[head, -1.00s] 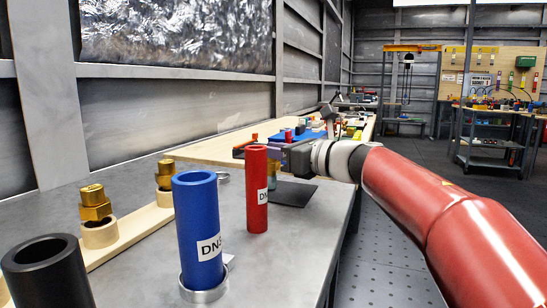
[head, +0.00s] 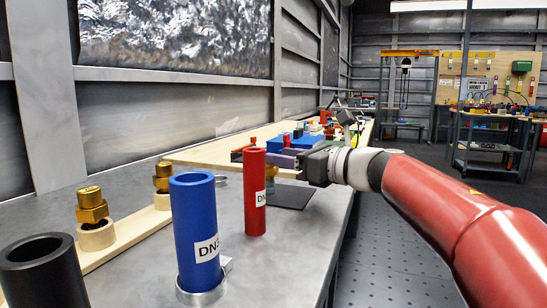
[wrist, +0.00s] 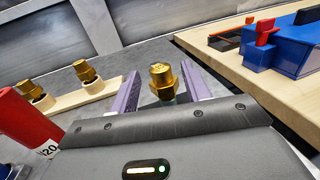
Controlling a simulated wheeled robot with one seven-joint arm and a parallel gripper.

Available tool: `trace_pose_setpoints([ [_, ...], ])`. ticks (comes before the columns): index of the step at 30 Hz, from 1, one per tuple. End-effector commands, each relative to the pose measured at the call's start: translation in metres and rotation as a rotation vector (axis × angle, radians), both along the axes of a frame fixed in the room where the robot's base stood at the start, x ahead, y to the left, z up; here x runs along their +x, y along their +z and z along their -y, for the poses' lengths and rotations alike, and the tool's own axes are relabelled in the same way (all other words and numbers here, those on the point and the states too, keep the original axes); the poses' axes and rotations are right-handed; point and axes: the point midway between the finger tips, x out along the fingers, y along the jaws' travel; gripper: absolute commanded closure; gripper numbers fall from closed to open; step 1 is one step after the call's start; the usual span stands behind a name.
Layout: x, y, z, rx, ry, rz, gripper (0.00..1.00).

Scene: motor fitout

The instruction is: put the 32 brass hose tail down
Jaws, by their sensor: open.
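A brass hose tail (wrist: 162,76) with a hex top stands upright between the jaws in the wrist view. My gripper (wrist: 159,72) is open, with one purple finger on each side of it. A gap shows beside the left finger; I cannot tell whether the right finger touches it. In the head view my gripper (head: 282,160) is just above the dark mat (head: 290,197). The hose tail (head: 271,173) shows there partly, behind the red cylinder. Its foot is hidden, but it seems to stand on the mat.
A red cylinder (head: 255,190) and a blue cylinder (head: 195,230) stand close in front of my gripper. A black tube (head: 45,270) is at near left. More brass fittings (head: 92,205) sit on a wooden strip. A wooden board (head: 215,152) with a blue box (wrist: 283,45) lies behind.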

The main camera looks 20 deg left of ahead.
Motion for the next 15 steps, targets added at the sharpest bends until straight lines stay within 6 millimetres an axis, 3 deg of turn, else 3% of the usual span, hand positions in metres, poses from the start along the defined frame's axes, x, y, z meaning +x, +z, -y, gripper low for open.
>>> trace_pose_setpoints([
  [6, -0.015, 0.0, 0.047, 0.001, -0.004, 0.001, 0.53],
  [15, -0.026, 0.0, 0.078, 0.0, -0.001, 0.001, 0.53],
])
